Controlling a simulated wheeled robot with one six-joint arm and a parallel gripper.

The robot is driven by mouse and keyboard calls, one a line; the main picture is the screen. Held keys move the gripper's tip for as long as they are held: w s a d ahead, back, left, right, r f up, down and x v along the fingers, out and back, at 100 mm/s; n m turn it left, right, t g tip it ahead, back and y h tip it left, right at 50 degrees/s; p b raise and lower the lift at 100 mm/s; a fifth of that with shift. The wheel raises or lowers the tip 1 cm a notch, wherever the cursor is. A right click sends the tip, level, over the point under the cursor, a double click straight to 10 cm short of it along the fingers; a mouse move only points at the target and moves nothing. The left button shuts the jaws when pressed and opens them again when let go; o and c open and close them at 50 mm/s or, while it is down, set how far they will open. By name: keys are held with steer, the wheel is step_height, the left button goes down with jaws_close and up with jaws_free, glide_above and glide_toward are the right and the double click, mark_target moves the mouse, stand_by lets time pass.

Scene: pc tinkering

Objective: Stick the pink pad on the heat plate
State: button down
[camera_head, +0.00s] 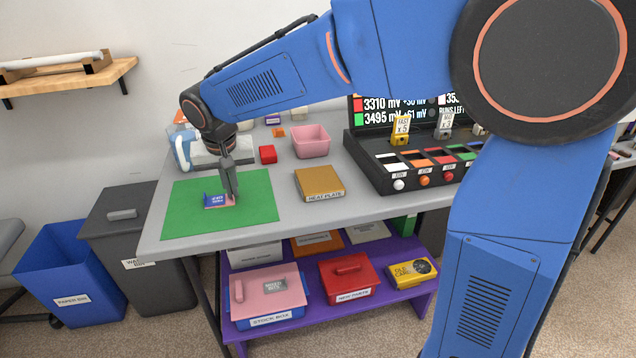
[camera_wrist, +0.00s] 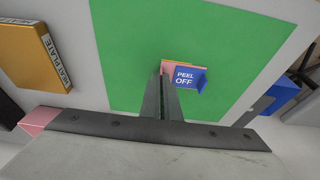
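The pink pad (camera_head: 231,203) lies on the green mat (camera_head: 182,219), with a blue film (camera_head: 214,199) on it. In the wrist view the film (camera_wrist: 190,77) reads "PEEL OFF" and part of it stands up; a pink edge of the pad (camera_wrist: 170,66) shows beside it. My gripper (camera_head: 231,192) points down at the pad. In the wrist view its fingers (camera_wrist: 164,82) are close together at the pad's edge; whether they pinch anything is unclear. The gold heat plate (camera_head: 319,181) lies on the grey table, right of the mat, with its top bare.
A pink bin (camera_head: 311,141) and a red block (camera_head: 268,154) stand behind the heat plate. A black case (camera_head: 378,180) with colored compartments is at the right. A grey waste bin (camera_head: 128,225) and blue paper bin (camera_head: 62,270) stand on the floor at the left.

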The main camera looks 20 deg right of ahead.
steer(key=shift+d+r, duration=0.25)
steer(key=shift+r, duration=0.65)
steer(key=shift+d+r, duration=0.25)
steer(key=shift+r, duration=0.65)
stand_by(1.1)
step_height(320, 180, up, 5)
stand_by(1.0)
steer(key=shift+f, duration=0.1)
